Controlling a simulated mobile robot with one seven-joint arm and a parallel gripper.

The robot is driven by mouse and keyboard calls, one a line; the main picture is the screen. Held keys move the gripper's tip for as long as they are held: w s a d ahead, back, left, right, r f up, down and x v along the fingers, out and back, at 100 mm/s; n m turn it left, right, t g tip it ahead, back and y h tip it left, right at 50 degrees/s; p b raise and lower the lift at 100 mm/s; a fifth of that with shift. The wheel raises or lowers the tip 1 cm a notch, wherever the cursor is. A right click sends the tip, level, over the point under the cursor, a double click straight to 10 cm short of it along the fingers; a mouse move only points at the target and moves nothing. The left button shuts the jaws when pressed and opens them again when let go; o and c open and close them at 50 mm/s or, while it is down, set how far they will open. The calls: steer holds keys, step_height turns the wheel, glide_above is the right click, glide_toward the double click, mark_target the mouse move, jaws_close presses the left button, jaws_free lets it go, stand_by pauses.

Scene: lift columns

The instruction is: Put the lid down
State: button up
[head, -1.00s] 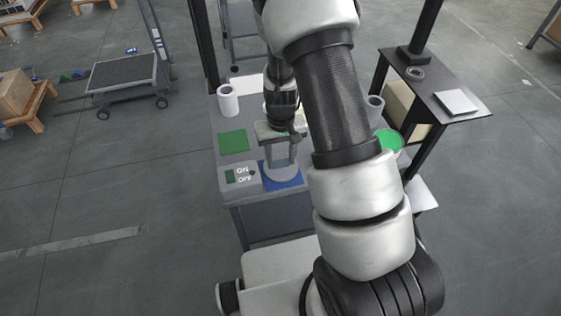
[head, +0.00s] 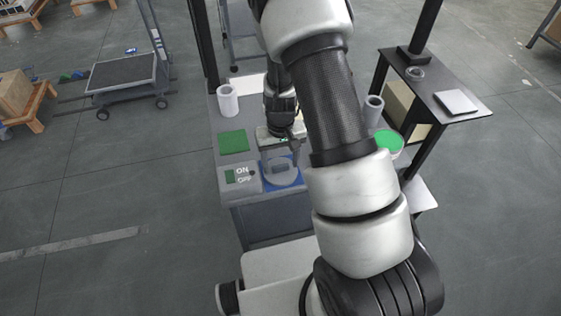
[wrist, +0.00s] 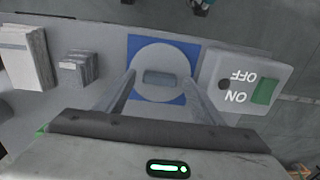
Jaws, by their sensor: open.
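The lid (wrist: 178,59) is a grey disc with a raised bar handle. It lies flat on the blue square (wrist: 192,95) on the table, and the blue shows around its edge. In the head view the lid (head: 283,175) sits beside the ON/OFF switch box, partly behind my gripper. My gripper (wrist: 160,86) is open and empty, with one finger on each side of the handle in the wrist view and apart from it. In the head view my gripper (head: 279,158) is above the lid. The exact height gap is hard to tell.
The switch box (head: 240,178) stands close left of the lid. A green square (head: 234,142) and a white roll (head: 228,101) lie farther back on the table. A green-topped bowl (head: 389,143) is at the right, near a black side shelf (head: 425,85).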

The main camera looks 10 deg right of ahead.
step_height(320, 180, up, 12)
step_height(320, 180, up, 15)
steer(key=t, duration=0.2)
glide_above(281, 166)
steer(key=s+a, duration=0.1)
steer(key=s, duration=0.4)
steer(key=s+r+t+p, duration=0.2)
steer(key=s+r+t, duration=0.1)
steer(key=s+r, duration=1)
steer(key=shift+d+t+p, duration=0.3)
steer(key=shift+d+p, duration=0.05)
steer(key=shift+d, duration=0.1)
steer(key=shift+s+r, duration=0.1)
